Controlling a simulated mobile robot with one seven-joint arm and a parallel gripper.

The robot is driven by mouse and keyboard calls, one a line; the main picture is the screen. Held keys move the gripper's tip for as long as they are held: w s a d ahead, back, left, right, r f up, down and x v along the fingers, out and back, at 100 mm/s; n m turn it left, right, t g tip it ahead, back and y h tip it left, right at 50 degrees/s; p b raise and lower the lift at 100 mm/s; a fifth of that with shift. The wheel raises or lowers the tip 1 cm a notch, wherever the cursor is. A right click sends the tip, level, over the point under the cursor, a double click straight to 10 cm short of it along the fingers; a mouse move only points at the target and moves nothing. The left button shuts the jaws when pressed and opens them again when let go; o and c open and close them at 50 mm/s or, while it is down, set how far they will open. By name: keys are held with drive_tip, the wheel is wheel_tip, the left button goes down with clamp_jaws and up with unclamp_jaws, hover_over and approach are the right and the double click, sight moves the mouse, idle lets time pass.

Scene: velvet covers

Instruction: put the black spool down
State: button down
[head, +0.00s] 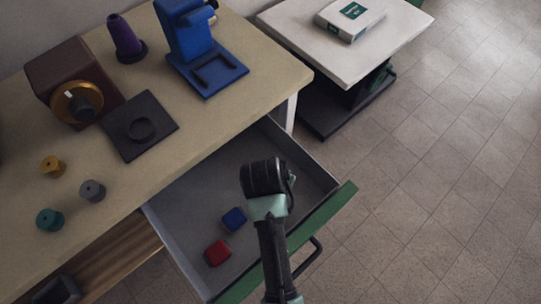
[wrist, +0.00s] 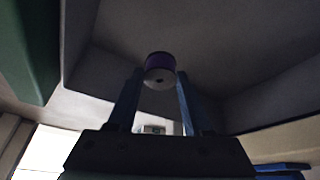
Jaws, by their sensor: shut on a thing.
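My gripper (wrist: 159,78) is shut on a small dark spool (wrist: 160,66), which sits between the two blue fingertips in the wrist view. The spool's side looks dark with a purplish tint, and its paler round end faces the camera. In the head view my gripper's dark body is over the open drawer (head: 180,232). The fingers and the held spool are hidden behind it there. I cannot tell how high the spool is above the drawer floor.
A blue block (head: 234,219) and a red block (head: 217,253) lie in the drawer. Teal (head: 49,219), grey (head: 92,191) and yellow (head: 53,167) spools stand on the table (head: 185,135). A black square plate (head: 140,126) and a blue stand (head: 207,70) are farther back.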

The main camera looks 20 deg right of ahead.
wheel_tip(320, 180, down, 7)
drive_tip(key=shift+f+b, duration=0.15)
drive_tip(key=shift+b, duration=0.55)
drive_tip(key=shift+f, duration=0.15)
drive_tip(key=shift+c, duration=1.6)
unclamp_jaws()
